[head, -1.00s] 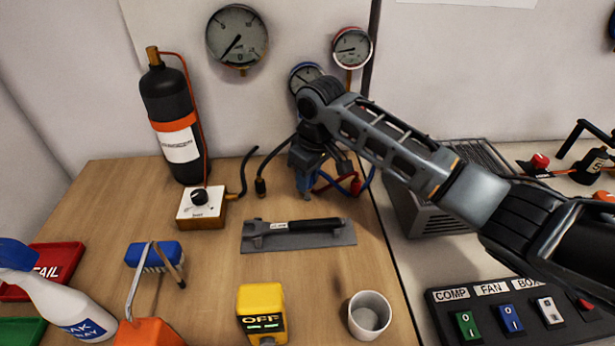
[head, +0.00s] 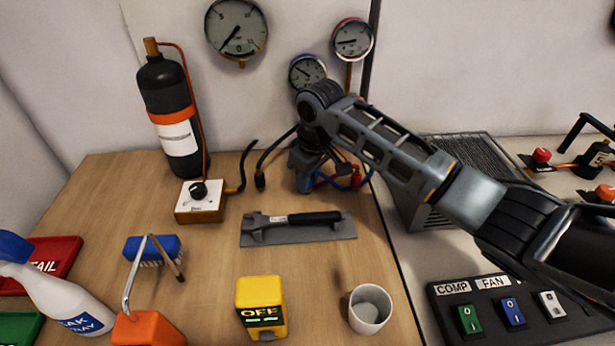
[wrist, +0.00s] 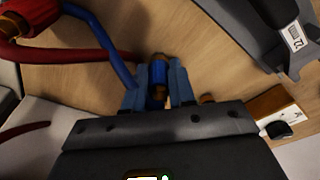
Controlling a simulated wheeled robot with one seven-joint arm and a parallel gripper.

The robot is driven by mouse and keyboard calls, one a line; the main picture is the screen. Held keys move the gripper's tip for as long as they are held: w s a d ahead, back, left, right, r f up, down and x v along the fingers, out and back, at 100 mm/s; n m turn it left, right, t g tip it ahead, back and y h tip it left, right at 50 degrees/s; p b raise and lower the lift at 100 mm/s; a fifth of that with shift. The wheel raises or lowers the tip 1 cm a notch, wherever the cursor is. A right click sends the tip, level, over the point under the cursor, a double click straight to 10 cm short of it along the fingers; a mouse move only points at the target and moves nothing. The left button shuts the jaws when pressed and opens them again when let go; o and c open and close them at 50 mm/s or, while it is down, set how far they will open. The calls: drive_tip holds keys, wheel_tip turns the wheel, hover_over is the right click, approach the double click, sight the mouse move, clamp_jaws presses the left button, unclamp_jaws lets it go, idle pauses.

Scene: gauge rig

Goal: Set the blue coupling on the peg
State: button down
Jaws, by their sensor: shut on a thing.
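My gripper (wrist: 158,88) has blue fingers closed on the blue coupling (wrist: 159,74), a blue cylinder with a brass-coloured end. In the head view my gripper (head: 303,181) is low over the back of the wooden bench, and the arm and hand hide most of the coupling. A blue hose (wrist: 108,58) runs up to the fingers from the left in the wrist view. I cannot pick out the peg in either view; the hand may hide it. A red coupling (head: 356,176) with a red hose (wrist: 70,53) lies just right of my gripper.
A trowel (head: 298,229) lies in front of my gripper. A knob box (head: 201,201) and a black hose end (head: 260,181) are to the left. A grey vented unit (head: 420,215) stands right; gauges (head: 307,72) hang behind. A cup (head: 370,310) stands nearer.

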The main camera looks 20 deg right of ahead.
drive_tip(key=shift+f, duration=0.1)
idle(0.6)
drive_tip(key=c, duration=1.1)
unclamp_jaws()
drive_tip(key=shift+o, duration=0.3)
drive_tip(key=o, duration=0.5)
drive_tip(key=r, duration=0.5)
drive_tip(key=s+r, duration=0.1)
drive_tip(key=r, duration=0.1)
drive_tip(key=shift+d+r+b, duration=0.25)
drive_tip(key=shift+r+b, duration=0.05)
drive_tip(key=shift+r, duration=0.05)
